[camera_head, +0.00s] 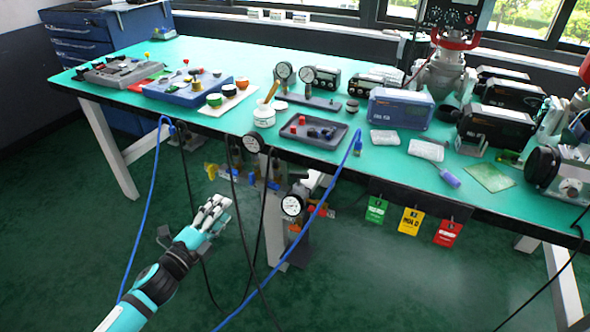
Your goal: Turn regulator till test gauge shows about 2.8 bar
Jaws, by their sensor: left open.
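My left gripper (219,208) is open and empty, in front of the bench and below its top. A round white-faced gauge (293,205) hangs under the bench edge, to the right of the gripper. A second gauge (253,142) sits higher, at the front edge. The gauge readings are too small to read. My right gripper is not in view.
Blue hoses (148,205) and black cables hang before the bench. The green benchtop (220,55) holds trays, two standing gauges (308,75) and boxes (400,108). Green, yellow and red tags (410,221) hang at the right. The floor in front is clear.

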